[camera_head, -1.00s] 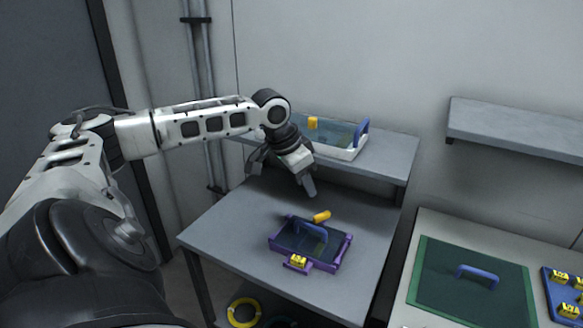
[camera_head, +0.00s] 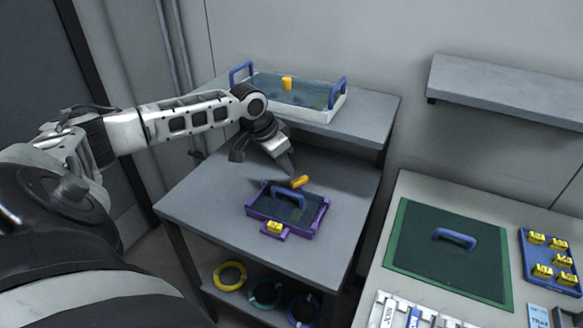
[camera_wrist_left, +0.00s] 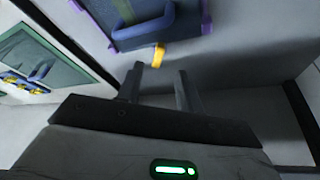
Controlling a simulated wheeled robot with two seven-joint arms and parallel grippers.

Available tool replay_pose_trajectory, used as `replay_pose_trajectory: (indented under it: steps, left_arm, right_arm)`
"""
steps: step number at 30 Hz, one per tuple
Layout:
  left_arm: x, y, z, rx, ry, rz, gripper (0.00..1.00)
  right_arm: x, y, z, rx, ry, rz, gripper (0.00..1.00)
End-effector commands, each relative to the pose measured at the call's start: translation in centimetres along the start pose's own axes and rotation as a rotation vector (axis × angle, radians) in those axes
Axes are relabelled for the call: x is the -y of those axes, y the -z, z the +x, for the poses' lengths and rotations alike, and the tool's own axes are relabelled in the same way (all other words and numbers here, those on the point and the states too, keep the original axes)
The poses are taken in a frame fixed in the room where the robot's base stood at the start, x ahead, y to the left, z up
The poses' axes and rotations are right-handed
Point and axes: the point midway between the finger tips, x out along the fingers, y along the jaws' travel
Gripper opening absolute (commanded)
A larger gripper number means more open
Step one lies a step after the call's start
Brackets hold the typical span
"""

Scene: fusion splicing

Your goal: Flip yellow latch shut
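A purple-framed box with a dark lid and blue handle (camera_head: 289,194) lies on the grey table. A yellow latch (camera_head: 300,181) sticks up at its back edge, tilted outward; it also shows in the left wrist view (camera_wrist_left: 158,55). A second yellow piece (camera_head: 274,226) sits at the box's front edge. My left gripper (camera_head: 289,168) is just behind and above the back latch. In the left wrist view its two fingers (camera_wrist_left: 160,82) are apart with nothing between them, the latch lying beyond their tips. My right gripper is in neither view.
A clear-lidded tray with blue handles (camera_head: 300,95) stands on the raised shelf behind the arm. At the right, a green mat (camera_head: 420,268) and a blue tray of yellow pieces (camera_head: 530,272) lie on another table. Coloured rings (camera_head: 230,276) lie on the lower shelf.

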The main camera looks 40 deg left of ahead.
Motion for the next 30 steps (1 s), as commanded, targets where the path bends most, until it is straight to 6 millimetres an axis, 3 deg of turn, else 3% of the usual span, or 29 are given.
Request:
replay_pose_trajectory:
  steps: [6,12,24,28,30]
  left_arm:
    - [-0.1,0.1,4.6,0.0,-0.003,-0.004,0.36]
    - [0.0,0.1,7.0,-0.001,-0.001,-0.003,0.36]
    - [0.0,0.0,7.8,-0.001,0.0,0.0,0.36]
    - [0.0,0.0,7.8,-0.001,0.0,0.0,0.03]
    - [0.0,0.0,7.8,-0.001,0.0,0.0,0.0]
  right_arm:
    - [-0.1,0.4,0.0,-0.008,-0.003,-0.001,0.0]
    - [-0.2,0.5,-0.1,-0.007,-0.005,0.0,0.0]
    - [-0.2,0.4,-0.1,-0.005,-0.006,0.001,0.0]
    - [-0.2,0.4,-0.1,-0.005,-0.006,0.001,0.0]
    - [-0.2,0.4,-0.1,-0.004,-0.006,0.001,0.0]
